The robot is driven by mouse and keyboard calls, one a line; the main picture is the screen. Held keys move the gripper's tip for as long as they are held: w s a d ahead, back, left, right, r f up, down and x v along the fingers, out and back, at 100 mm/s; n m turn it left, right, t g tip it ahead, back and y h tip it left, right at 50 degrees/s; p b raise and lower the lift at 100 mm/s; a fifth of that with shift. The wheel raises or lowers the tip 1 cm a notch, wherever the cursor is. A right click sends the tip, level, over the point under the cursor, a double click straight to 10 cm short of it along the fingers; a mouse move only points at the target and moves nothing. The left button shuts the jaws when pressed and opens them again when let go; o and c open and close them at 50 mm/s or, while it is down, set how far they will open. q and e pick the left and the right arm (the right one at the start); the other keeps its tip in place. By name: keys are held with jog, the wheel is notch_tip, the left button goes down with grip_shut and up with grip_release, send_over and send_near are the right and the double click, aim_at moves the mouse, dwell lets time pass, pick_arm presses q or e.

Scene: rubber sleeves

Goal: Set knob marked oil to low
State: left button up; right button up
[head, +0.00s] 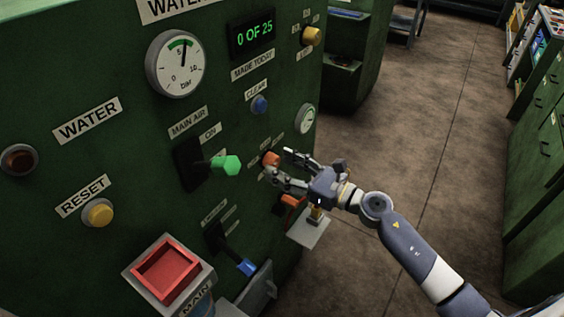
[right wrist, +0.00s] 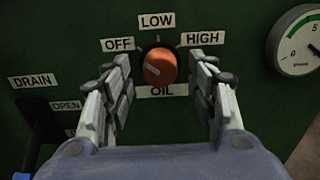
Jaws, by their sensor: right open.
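The orange oil knob (right wrist: 160,67) is on the green panel, above its OIL label (right wrist: 162,91). OFF (right wrist: 117,44), LOW (right wrist: 156,21) and HIGH (right wrist: 202,39) labels stand around it. The knob also shows in the head view (head: 270,158). My right gripper (head: 280,163) is open in front of the panel. In the right wrist view its fingers (right wrist: 160,64) stand on either side of the knob, with gaps showing. My left gripper is not in view.
A blue-tipped drain lever (head: 246,267) and a green main air handle (head: 226,165) stick out of the panel near my right gripper. A gauge (right wrist: 297,42) is right of the knob. Open floor (head: 430,150) lies right of the panel.

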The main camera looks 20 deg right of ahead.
jog(key=shift+w+a, duration=0.25)
jog(key=shift+w, duration=0.05)
jog(key=shift+c, duration=0.4)
jog(key=c, duration=1)
